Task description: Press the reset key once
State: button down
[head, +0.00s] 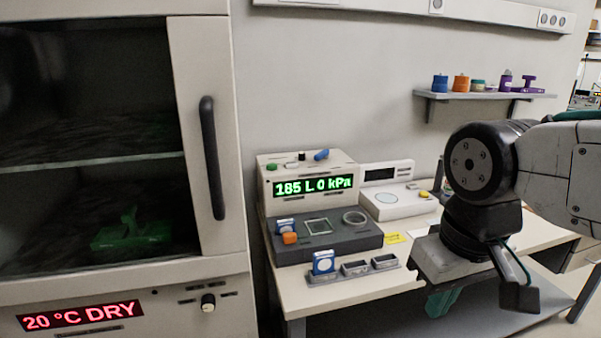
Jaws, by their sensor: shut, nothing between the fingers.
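The instrument (262,183) with a green "185 L 0 kPa" display stands on the bench at centre. On its top are a green knob (269,168), a small dark knob (302,156) and a blue lever (321,155). Its dark base (335,242) carries an orange block (290,238), a square frame and a ring. No label reading "reset" is legible, so I cannot tell which control is the reset key. My gripper (440,302) is at the right, apart from the instrument, pointing down by the bench front; it is shut and empty, its fingertips partly hidden.
A white device (395,205) with a yellow key (424,194) stands right of the instrument. Small holders (355,268), one with a blue-white piece (323,262), line the bench front. A cabinet (205,60) with a dark handle fills the left. A wall shelf (480,95) holds coloured parts.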

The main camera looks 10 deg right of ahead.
aim_at(293, 164)
jog(key=k, duration=0.95)
jog(key=z, duration=0.65)
jog(key=i, duration=1.2)
jog(key=u, duration=0.35)
jog(key=i, duration=0.85)
jog(key=u, duration=0.7)
